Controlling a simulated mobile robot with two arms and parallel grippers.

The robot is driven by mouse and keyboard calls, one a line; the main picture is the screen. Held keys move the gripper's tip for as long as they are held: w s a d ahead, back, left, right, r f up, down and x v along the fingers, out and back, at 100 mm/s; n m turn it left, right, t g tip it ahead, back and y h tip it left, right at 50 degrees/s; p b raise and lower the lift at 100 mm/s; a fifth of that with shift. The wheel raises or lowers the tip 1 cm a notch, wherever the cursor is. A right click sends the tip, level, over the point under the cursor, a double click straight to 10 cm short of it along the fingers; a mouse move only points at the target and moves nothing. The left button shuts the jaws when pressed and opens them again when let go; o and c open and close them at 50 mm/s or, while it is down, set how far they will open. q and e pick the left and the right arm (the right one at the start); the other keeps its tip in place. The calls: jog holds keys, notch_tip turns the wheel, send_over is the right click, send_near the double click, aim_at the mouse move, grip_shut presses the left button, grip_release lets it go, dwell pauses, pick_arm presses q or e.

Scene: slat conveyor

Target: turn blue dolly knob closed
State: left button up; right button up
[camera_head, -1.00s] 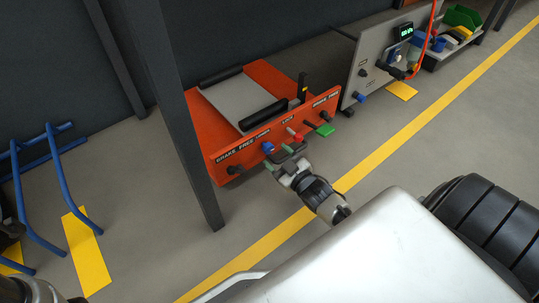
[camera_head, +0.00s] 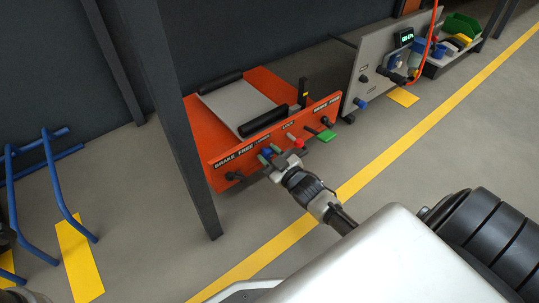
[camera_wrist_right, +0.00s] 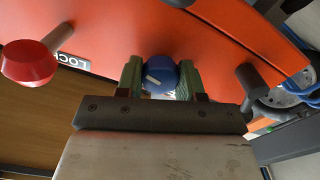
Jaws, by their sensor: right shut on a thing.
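The blue knob (camera_wrist_right: 161,76) is on the orange front panel of the dolly (camera_head: 276,140), with a white mark on its face. In the right wrist view it sits between the green-padded fingers of my right gripper (camera_wrist_right: 160,80), which is shut on it. In the head view the blue knob (camera_head: 266,153) shows beside the right gripper (camera_head: 277,157), partly covered by it. The red knob (camera_head: 297,142) and the green handle (camera_head: 326,136) are on the same panel to the right.
A grey post (camera_head: 180,120) stands left of the dolly. A grey panel with a display (camera_head: 406,38) and an orange hose is to the right. Blue rails (camera_head: 58,180) are at left. The floor in front, around the yellow line (camera_head: 395,150), is clear.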

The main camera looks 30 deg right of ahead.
jog(key=m+p, duration=0.1)
jog(key=p, duration=0.1)
jog(key=m+p, duration=0.1)
jog(key=shift+r+m+p, duration=0.25)
jog(key=shift+m+p, duration=0.1)
jog(key=shift+m, duration=0.05)
jog(key=m+p, duration=0.2)
jog(key=m, duration=0.1)
jog(key=shift+f+m+p, duration=0.1)
jog(key=shift+m+p, duration=0.2)
jog(key=m+p, duration=0.1)
jog(key=m, duration=0.3)
jog(key=shift+d+f+m+p, duration=0.1)
jog(key=shift+m+p, duration=0.2)
jog(key=m, duration=0.4)
jog(key=shift+f+m, duration=0.1)
jog(key=shift+m, duration=0.2)
jog(key=o, duration=0.9)
